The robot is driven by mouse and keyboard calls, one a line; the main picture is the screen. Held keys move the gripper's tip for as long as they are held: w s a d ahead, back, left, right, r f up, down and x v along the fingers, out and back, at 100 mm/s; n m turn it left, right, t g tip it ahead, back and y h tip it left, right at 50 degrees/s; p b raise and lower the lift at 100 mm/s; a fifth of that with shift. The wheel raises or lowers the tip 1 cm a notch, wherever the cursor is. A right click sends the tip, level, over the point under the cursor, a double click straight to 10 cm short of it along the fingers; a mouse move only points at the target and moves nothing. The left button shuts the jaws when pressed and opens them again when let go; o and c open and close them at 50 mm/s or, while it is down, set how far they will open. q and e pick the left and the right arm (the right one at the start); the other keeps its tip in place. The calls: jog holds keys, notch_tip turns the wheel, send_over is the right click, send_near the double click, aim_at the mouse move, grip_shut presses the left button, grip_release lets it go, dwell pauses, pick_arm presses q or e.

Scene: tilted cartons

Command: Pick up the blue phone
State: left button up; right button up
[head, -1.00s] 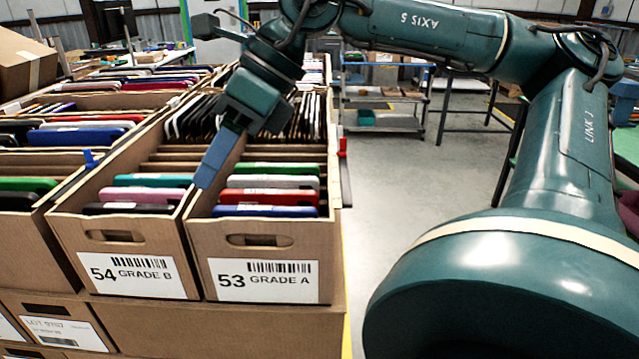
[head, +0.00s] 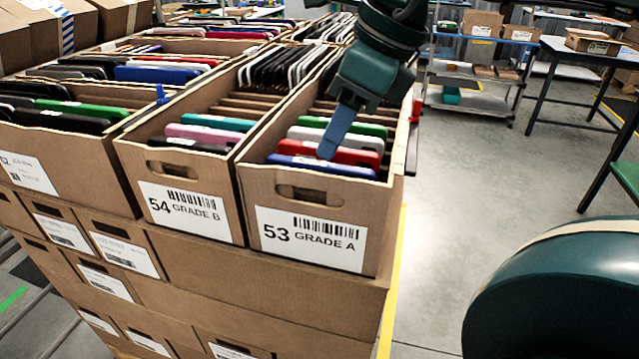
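A blue phone (head: 292,161) stands on edge at the front of the carton marked 53 GRADE A (head: 270,191), just behind its front wall. A red phone (head: 296,147), a white phone and a green phone stand behind it. My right gripper (head: 328,150) reaches down from above, with its blue finger tip over the red and blue phones. Only one finger shows clearly, so its opening is hidden; I cannot tell if it touches a phone. Another blue phone (head: 157,74) lies in a carton further left.
The carton marked 54 GRADE B (head: 129,145) stands beside it on the left, with pink and teal phones. More cartons are stacked below and to the left. A cart (head: 470,100) stands behind right.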

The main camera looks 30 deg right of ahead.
aim_at(320, 163)
jog(key=x, duration=0.5)
jog(key=shift+w+d, duration=0.1)
jog(key=shift+d, duration=0.05)
jog(key=shift+c, duration=0.2)
grip_shut()
